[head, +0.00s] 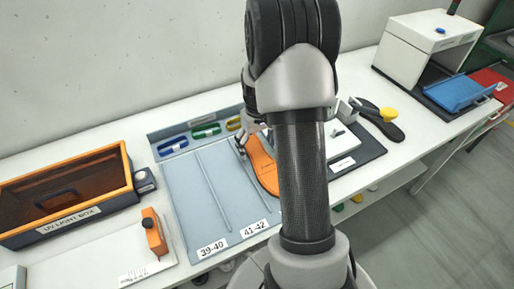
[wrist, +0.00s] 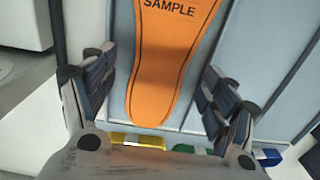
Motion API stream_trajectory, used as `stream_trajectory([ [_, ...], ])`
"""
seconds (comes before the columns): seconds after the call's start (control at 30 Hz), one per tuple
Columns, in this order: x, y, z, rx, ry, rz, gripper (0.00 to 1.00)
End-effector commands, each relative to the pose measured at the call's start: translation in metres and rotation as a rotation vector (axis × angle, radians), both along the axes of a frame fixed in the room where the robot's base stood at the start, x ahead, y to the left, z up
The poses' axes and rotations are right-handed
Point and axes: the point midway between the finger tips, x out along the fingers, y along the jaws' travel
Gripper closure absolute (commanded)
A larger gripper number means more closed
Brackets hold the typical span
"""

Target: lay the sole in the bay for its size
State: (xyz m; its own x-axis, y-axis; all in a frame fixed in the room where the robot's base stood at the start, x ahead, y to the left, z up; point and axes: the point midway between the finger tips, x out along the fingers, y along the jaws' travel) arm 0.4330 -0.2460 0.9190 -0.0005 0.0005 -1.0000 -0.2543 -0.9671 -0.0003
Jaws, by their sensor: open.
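The orange sole (head: 264,168), marked SAMPLE, lies on the grey bay tray (head: 180,190), to the right of the 41-42 lane in the head view. My arm hides part of the sole and that bay's label. In the wrist view the sole (wrist: 165,65) lies lengthwise between my gripper's spread fingers (wrist: 160,72), with a gap on each side. My gripper (head: 254,141) is open at the sole's far end, holding nothing. The 39-40 label (head: 212,248) and 41-42 label (head: 254,228) stand at the tray's front.
Blue (head: 172,146), green (head: 206,131) and yellow (head: 233,124) pieces line the tray's back edge. The UV light box (head: 68,217) and an orange hand tool (head: 154,232) are on the left. A dark sole-shaped item (head: 383,123) and white cabinet (head: 425,50) are on the right.

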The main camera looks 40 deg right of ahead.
Motion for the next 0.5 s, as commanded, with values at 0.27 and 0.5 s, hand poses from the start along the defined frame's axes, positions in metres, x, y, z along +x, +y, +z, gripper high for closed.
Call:
stream_trajectory([
  [0.27,0.001,-0.001,0.062,-0.003,-0.005,0.0,0.21],
  [0.5,0.001,0.0,0.096,-0.002,-0.004,0.0,0.21],
])
